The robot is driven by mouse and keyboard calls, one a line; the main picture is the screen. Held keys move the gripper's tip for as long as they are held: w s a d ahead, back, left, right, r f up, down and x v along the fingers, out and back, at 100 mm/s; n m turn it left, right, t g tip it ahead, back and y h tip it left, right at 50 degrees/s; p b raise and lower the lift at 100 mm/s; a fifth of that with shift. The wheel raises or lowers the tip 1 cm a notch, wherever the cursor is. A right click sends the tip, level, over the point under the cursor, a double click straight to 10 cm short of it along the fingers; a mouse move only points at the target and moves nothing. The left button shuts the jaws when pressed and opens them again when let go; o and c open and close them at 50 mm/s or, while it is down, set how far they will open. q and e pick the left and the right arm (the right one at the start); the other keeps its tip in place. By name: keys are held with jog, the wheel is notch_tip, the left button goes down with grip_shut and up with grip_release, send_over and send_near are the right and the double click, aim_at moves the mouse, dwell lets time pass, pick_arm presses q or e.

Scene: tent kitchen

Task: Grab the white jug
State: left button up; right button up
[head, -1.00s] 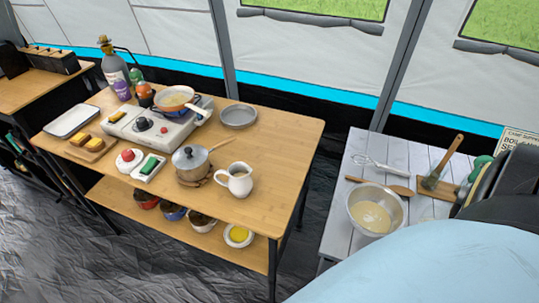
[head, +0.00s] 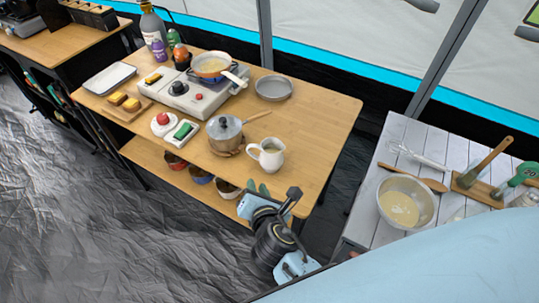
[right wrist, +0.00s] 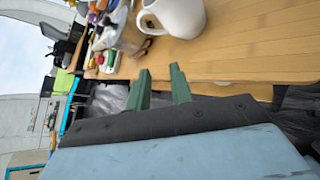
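The white jug (head: 270,158) stands upright near the front right edge of the wooden table, with a pale content visible inside. It also shows at the top of the right wrist view (right wrist: 183,14), partly cut off. My right gripper (head: 258,188) is just off the table's front edge, in front of and below the jug. Its two green fingers (right wrist: 160,78) are apart with nothing between them, and the jug is beyond their tips, not touched. My left gripper is not in view.
A lidded saucepan (head: 225,132) stands close to the left of the jug. A grey plate (head: 274,88) lies behind it, and the wooden table (head: 320,115) is clear to its right. A side table (head: 375,205) at the right holds a mixing bowl (head: 407,202) and utensils.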

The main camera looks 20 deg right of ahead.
aim_at(265, 155)
jog(key=shift+n+t+h, duration=0.3)
jog(key=shift+n+h, duration=0.1)
jog(key=shift+n, duration=0.1)
jog(key=shift+w+d+f+b, duration=0.15)
jog(key=shift+w+d+b, duration=0.3)
jog(key=shift+w, duration=1.75)
jog(key=shift+w+d+f+b, duration=0.15)
jog(key=shift+w+d+b, duration=0.2)
jog(key=shift+w, duration=1.85)
jog(key=shift+w+d+f+b, duration=0.15)
jog(key=shift+w+d+b, duration=0.3)
jog(key=shift+w, duration=1.75)
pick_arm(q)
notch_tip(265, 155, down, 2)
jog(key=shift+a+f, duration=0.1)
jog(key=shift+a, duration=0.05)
pick_arm(e)
jog(key=shift+c, duration=0.3)
grip_shut()
jog(key=shift+r, duration=0.1)
